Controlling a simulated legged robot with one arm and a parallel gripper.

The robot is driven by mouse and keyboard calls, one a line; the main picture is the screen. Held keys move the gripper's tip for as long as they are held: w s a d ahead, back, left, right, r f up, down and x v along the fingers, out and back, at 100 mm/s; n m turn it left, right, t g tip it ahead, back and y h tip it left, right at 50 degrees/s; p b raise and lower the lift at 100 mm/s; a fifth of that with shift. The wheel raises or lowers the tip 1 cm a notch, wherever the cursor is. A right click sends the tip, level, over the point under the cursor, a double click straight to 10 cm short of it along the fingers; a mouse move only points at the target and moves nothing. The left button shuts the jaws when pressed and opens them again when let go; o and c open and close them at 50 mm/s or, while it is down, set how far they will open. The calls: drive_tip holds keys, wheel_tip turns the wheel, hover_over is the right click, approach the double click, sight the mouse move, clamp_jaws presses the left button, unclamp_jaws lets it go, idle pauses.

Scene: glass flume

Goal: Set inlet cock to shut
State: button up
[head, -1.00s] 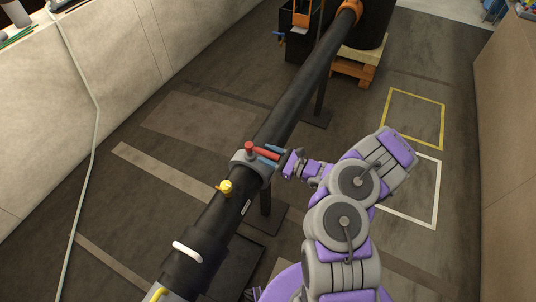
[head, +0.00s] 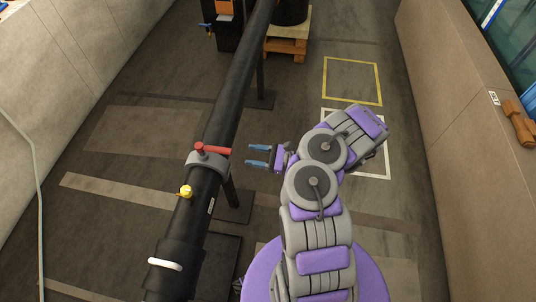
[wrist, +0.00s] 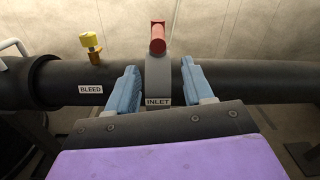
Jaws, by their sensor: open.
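The inlet cock has a red lever (head: 216,150) on a grey collar (head: 208,162) around the black pipe. A gap shows between the fingertips and the lever's end. In the wrist view my gripper (wrist: 159,84) has one finger on each side of the collar's picture.
A yellow bleed knob (head: 186,191) sits nearer on the same pipe, with a BLEED label (wrist: 90,89) in the wrist view. A white handle (head: 165,264) is nearer still. A wooden pallet (head: 287,47) stands at the far end. Floor right of the pipe is open, up to a wall (head: 450,120).

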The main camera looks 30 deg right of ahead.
drive_tip(key=v, duration=0.4)
drive_tip(key=shift+s+d+p, duration=0.2)
drive_tip(key=shift+s+p, duration=0.05)
drive_tip(key=shift+p, duration=0.1)
